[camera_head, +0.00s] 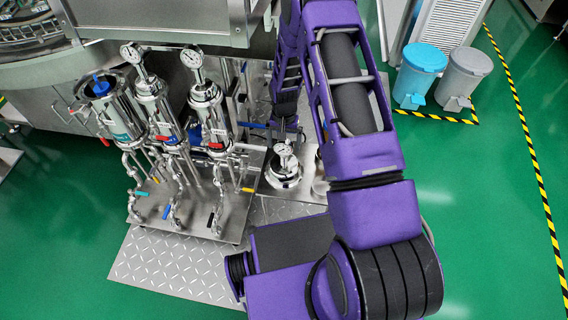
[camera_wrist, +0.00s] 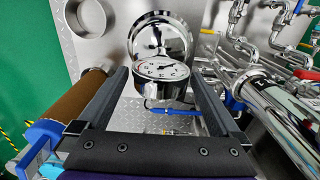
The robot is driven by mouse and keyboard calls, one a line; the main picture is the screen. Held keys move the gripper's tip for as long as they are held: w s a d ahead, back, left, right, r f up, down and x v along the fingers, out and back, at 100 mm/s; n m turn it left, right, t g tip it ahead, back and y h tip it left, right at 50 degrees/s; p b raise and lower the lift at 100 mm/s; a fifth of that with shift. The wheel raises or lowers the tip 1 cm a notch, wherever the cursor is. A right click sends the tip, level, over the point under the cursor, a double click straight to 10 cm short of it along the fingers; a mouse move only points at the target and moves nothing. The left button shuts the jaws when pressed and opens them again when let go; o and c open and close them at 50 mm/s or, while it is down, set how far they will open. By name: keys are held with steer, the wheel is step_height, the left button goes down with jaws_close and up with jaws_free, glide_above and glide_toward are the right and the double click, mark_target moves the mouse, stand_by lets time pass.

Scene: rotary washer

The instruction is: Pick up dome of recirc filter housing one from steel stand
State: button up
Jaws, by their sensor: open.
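The dome (camera_head: 284,172) is a shiny steel cap with a round dial gauge on top, standing on the steel stand (camera_head: 308,188) in the head view. In the wrist view the dome (camera_wrist: 158,28) is polished metal, and its white-faced gauge (camera_wrist: 162,69) shows between my fingers. My gripper (camera_wrist: 158,78) is open, one dark finger on each side of the gauge, with gaps visible on both sides. No grip on the dome shows. My purple arm hides part of the stand and the gripper in the head view.
In the wrist view a brown cylinder (camera_wrist: 68,105) lies beside the left finger, and steel pipes (camera_wrist: 280,115) run at right.

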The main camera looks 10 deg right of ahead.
steer(key=shift+f, duration=0.5)
jaws_close()
steer(key=shift+r, duration=0.1)
